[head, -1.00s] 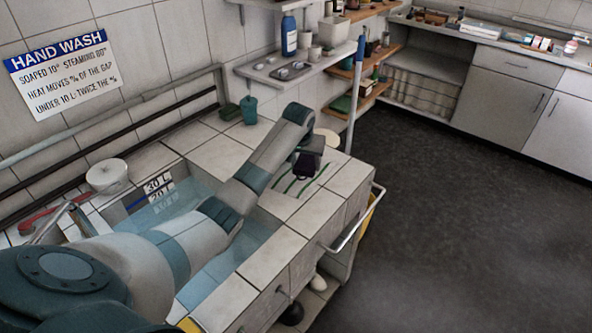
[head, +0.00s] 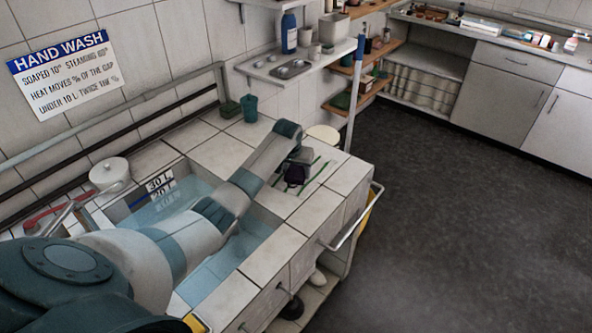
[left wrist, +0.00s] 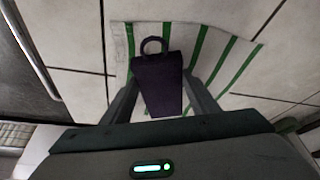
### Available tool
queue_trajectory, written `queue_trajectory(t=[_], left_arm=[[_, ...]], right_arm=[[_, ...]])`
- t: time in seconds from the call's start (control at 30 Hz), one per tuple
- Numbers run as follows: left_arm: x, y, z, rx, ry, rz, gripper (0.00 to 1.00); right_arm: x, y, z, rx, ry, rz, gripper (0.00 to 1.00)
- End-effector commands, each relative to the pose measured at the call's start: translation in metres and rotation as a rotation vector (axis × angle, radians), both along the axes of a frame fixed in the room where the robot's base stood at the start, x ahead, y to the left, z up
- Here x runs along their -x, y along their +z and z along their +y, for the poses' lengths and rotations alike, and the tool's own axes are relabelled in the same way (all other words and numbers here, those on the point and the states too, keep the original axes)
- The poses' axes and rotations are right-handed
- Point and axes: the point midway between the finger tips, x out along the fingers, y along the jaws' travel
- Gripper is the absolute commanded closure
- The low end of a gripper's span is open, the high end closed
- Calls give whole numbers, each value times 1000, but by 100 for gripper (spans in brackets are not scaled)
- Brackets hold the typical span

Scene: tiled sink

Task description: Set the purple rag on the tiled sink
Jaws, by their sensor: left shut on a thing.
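The purple rag (head: 295,176) is a small dark folded piece with a loop at one end. In the left wrist view the rag (left wrist: 157,85) sits between the two fingers of my left gripper (head: 297,168), which is shut on it. The gripper is over the right part of the tiled sink's top (head: 222,155). A white cloth with green stripes (left wrist: 205,55) lies on the tiles beneath the rag. I cannot tell whether the rag touches the cloth. My right gripper is not in view.
The water-filled basin (head: 255,238) lies under my left arm. A metal rail (head: 357,222) runs along the counter's right side.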

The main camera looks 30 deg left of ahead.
Motion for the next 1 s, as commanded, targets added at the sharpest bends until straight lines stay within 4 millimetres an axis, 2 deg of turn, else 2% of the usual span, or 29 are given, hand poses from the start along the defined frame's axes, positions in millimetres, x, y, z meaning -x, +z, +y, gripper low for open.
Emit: queue_trajectory(t=[0.97, 1.0], left_arm=[[2, -22, -1, 1, -1, 7, 68], [3, -23, -1, 1, 0, 9, 39]], right_arm=[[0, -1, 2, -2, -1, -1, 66], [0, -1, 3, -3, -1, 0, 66]])
